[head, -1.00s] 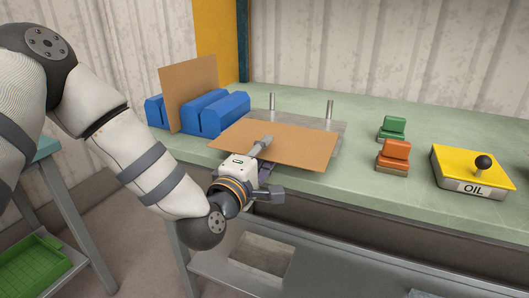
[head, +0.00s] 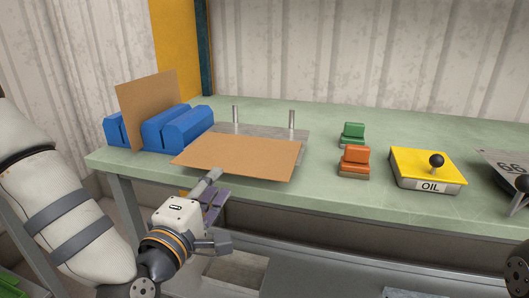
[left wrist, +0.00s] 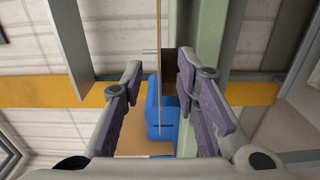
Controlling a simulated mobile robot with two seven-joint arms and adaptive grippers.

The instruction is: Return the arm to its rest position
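My left gripper (head: 222,215) is in front of the bench's front edge, below and apart from the flat brown sheet (head: 240,157). Its two fingers are spread, with nothing held between them. In the left wrist view the open left gripper (left wrist: 158,95) shows purple pads on both sides. Beyond the fingers are a blue block (left wrist: 160,118) and a thin brown sheet edge (left wrist: 158,50). My left forearm comes in from the left of the head view. My right gripper is not clearly in view.
The flat sheet lies on a metal plate with two upright pins (head: 291,119). A second brown sheet (head: 150,105) stands in blue blocks (head: 180,128). Green (head: 352,134) and orange (head: 354,160) blocks and a yellow OIL box (head: 427,168) stand on the green bench (head: 330,205).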

